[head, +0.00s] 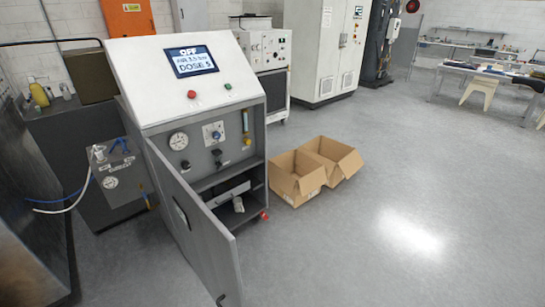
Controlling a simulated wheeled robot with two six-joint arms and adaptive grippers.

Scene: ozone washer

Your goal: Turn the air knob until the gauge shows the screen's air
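The washer cabinet (203,88) stands left of centre with a sloped white top. Its screen (191,61) reads "OFF", an air line in bar whose digits are too small to read surely, and "DOSE 5". A round white gauge (178,141) sits on the grey front panel; its needle reading is too small to tell. To its right is a small blue knob (216,134) on a white plate, with a dark fitting (217,154) below. I cannot read which is labelled air. Neither of my grippers is in view.
The cabinet's grey door (194,222) hangs open towards the front. A side unit with another gauge (110,182) and blue valve handle (120,145) stands left, with hoses. Open cardboard boxes (297,178) lie right of the cabinet. The floor (400,190) at right is clear.

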